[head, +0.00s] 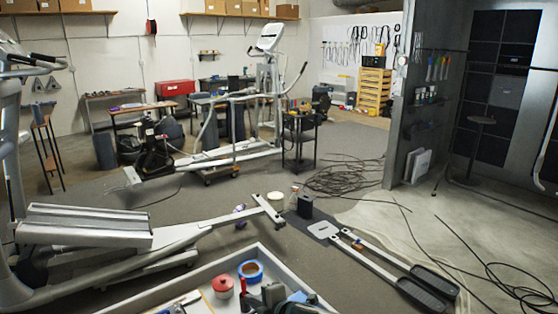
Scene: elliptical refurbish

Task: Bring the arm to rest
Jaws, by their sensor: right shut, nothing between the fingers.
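My right gripper (273,294) shows as a dark shape at the bottom middle of the head view, over the open tray (171,289). It is shut and empty. Its fingers are small and partly cut off by the frame's lower edge. I cannot tell whether it touches anything in the tray. I do not see my left gripper.
The tray holds a red round item (222,287) and a blue tape roll (250,271). A partly dismantled elliptical (85,225) stands left. Long pedal rails (375,262) lie right, with loose cables (345,178) on the floor behind. A small black cart (299,142) stands farther back.

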